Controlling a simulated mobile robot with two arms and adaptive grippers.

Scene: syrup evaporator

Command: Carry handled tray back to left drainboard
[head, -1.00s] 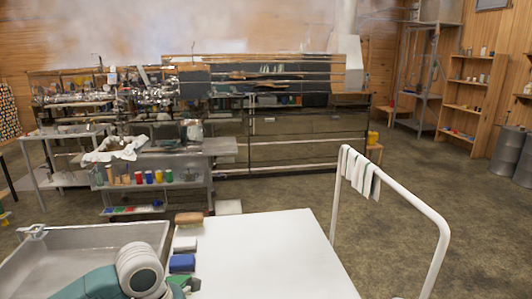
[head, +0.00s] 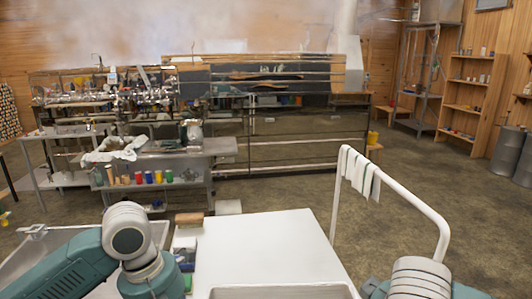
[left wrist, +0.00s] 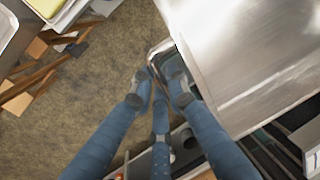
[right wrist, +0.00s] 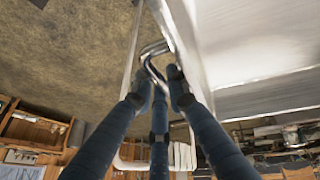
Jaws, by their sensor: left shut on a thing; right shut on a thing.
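The handled tray (head: 280,292) is a shiny metal tray; only its far rim shows at the bottom of the head view. Its bare metal (left wrist: 245,45) fills the upper right of the left wrist view and also shows in the right wrist view (right wrist: 245,95). My left gripper (left wrist: 160,75) is shut on one curved tray handle (left wrist: 154,58). My right gripper (right wrist: 158,78) is shut on the other handle (right wrist: 150,52). In the head view both arms show, but the grippers are hidden below the picture. I cannot tell which surface is the left drainboard.
A white flat top (head: 265,240) lies ahead, with a white rail (head: 410,200) holding cloths on its right. A grey metal basin (head: 25,262) is at the left, partly behind my left arm. Small blocks (head: 188,219) line the white top's left edge. Open floor lies beyond.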

